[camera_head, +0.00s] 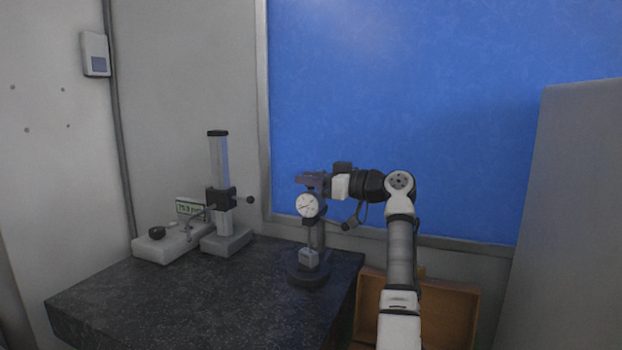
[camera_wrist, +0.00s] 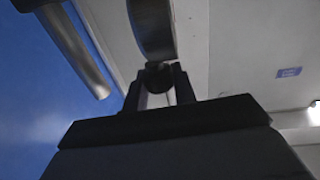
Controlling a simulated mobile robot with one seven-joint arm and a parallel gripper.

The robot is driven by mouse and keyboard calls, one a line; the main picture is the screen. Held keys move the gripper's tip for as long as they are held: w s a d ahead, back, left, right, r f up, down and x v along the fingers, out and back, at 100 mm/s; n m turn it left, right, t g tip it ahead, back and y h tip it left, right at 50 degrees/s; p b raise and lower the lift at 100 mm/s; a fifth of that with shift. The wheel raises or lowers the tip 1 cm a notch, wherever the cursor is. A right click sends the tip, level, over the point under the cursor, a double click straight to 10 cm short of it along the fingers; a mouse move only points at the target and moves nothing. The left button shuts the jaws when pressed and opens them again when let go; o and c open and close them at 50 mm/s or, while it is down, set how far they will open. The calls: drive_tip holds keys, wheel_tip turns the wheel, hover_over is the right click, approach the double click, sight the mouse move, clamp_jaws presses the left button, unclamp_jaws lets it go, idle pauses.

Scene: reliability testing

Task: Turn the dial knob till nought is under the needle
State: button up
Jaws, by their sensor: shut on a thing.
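The dial gauge (camera_head: 307,205) has a round white face and is held on a stand with a dark round base (camera_head: 311,274), near the right end of the dark stone table. Its needle and numbers are too small to read in the head view. My gripper (camera_head: 312,181) is at the top of the gauge, reaching in from the right. In the wrist view my gripper (camera_wrist: 159,88) is shut on a small dark round knob (camera_wrist: 158,75) between its fingertips. The edge of the gauge's round body (camera_wrist: 151,28) shows just beyond the knob.
A wooden box (camera_head: 449,310) is behind my arm. A grey cabinet (camera_head: 570,220) stands at right. The table's front is clear.

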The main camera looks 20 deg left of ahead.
drive_tip(key=shift+n+g, duration=0.6)
drive_tip(key=shift+g, duration=0.3)
drive_tip(key=shift+f+n+g, duration=0.1)
drive_tip(key=shift+n+g, duration=0.3)
drive_tip(key=shift+g, duration=0.3)
drive_tip(key=o, duration=1)
drive_tip(key=shift+c, duration=0.2)
drive_tip(key=d+b, duration=0.2)
drive_tip(key=d, duration=1.1)
drive_tip(key=shift+w+d, duration=0.35)
drive_tip(key=shift+d, duration=0.05)
